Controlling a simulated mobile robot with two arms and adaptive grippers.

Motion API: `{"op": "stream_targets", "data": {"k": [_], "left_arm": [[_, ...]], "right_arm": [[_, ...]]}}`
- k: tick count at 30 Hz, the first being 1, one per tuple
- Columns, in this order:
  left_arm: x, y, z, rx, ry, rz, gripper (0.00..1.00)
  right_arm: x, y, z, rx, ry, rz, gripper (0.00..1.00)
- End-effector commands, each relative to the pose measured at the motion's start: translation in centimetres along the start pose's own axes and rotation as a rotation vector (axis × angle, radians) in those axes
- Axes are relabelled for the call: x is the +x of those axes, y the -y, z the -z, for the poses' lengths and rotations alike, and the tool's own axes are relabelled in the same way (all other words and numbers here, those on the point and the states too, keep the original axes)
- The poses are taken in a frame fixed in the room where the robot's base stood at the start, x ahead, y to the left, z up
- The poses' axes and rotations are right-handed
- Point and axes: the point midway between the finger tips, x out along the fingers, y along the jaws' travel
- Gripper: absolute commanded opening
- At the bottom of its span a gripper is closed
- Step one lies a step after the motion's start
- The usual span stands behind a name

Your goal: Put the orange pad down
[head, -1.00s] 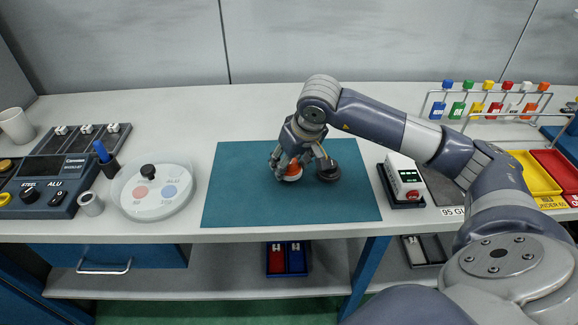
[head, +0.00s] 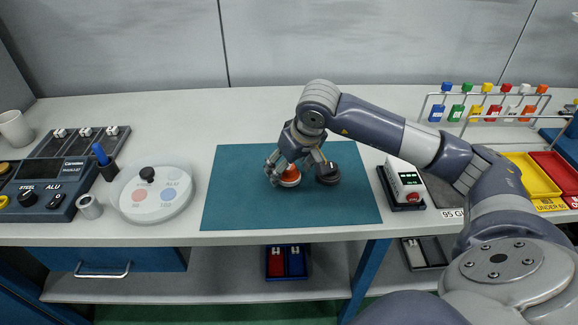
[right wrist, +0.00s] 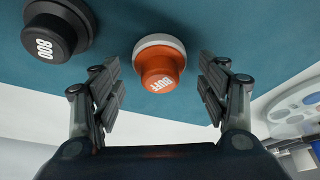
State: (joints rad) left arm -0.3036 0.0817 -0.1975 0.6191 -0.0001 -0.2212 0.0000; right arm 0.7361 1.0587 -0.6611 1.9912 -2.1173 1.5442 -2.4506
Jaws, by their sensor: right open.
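The orange pad (head: 290,175) rests on the teal mat (head: 240,212), partly hidden by my right gripper in the head view. In the right wrist view the orange pad (right wrist: 160,68) shows its "BUFF" label and a light grey disc at its base. My right gripper (head: 285,174) is over it from above, and its fingers (right wrist: 160,88) stand apart on either side of the pad without touching it. A dark pad (head: 327,173) is just to the right on the mat; the right wrist view shows this dark pad (right wrist: 57,32) marked "800". My left gripper is not in view.
A round white tray (head: 137,212) with a black knob is left of the mat. The mat's left part is clear.

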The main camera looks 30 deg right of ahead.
Motion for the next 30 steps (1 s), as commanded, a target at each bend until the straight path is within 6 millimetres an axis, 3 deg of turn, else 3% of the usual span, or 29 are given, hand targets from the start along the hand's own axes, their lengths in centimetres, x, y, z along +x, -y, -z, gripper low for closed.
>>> {"op": "stream_targets", "data": {"k": [9,15,21,30], "left_arm": [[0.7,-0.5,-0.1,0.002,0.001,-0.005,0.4],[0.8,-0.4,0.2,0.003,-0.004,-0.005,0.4],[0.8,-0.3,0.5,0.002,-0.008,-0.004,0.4],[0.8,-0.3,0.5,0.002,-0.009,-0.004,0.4]], "right_arm": [[-6.7,-0.1,0.2,-0.001,-0.01,-0.002,0.69],[-10.1,0.0,0.1,0.0,-0.006,0.0,0.69],[-11.5,0.0,0.0,-0.001,-0.003,0.0,0.69],[-11.6,0.0,0.0,0.0,-0.003,-0.001,0.69]]}}
